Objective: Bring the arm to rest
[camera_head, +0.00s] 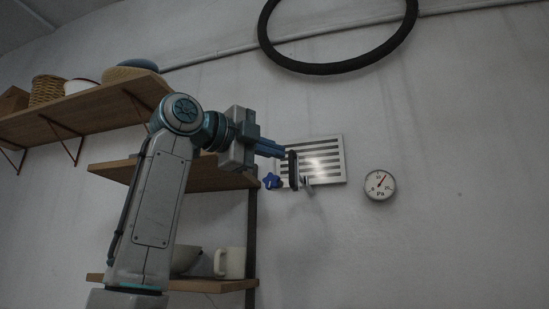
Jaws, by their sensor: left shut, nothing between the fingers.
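My left arm rises from the lower left and bends at its elbow, with the forearm pointing right toward the wall. My left gripper (305,184) is shut and empty, in front of the lower part of a slotted metal vent plate (325,160). I cannot tell how far it is from the wall. A small blue star-shaped knob (271,181) shows just left of the fingers. My right gripper is not in the picture.
A wooden shelf (60,123) with baskets and bowls is at upper left. Lower shelves (215,180) stand behind my arm, with a white mug (230,263) and a bowl (185,260). A round gauge (380,185) and a black hose loop (340,68) hang on the wall. The right side is clear.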

